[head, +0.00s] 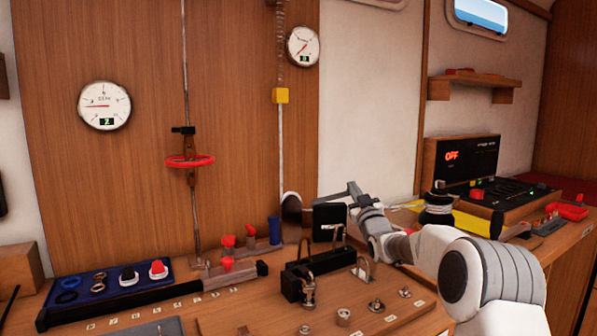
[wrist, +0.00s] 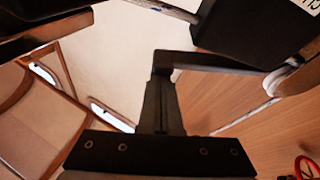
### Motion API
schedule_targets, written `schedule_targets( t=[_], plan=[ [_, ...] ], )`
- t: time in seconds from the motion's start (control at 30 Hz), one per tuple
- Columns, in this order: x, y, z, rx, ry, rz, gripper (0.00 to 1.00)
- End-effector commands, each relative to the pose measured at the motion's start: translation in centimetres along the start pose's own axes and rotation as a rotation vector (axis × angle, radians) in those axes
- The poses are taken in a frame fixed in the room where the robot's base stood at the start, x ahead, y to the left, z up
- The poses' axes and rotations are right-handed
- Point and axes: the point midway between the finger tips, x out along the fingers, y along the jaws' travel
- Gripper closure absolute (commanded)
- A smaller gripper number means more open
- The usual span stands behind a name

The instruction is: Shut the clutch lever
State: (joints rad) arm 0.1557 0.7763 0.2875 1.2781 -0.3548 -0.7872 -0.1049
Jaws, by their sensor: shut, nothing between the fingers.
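My gripper (head: 340,195) is at the end of my white and grey arm, above the bench at the middle of the head view. It is shut with nothing held; in the wrist view its dark fingers (wrist: 164,90) rise from the black palm. A black block (head: 330,220) with a small pale label is just below and left of the gripper. In the wrist view a dark block (wrist: 255,38) with part of a white label is close to the fingers, with a pale rod beside it. I cannot tell for sure which part is the clutch lever, or whether the fingers touch the block.
A black fixture with metal loops (head: 300,280) stands in front of the block. Red-handled levers (head: 228,241) and a blue cylinder (head: 275,230) are to its left. A black rope drum (head: 437,208) and a control box (head: 462,160) reading OFF are to the right.

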Motion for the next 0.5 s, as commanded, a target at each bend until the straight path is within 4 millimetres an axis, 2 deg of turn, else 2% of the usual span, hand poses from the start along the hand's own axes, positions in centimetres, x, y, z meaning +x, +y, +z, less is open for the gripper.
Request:
schedule_targets(
  t=[0.33,0.5],
  plan=[
    [0.1,0.0,-0.2,-0.001,0.001,-0.001,1.00],
    [0.7,-0.1,-2.3,-0.001,0.003,-0.001,1.00]
  ],
)
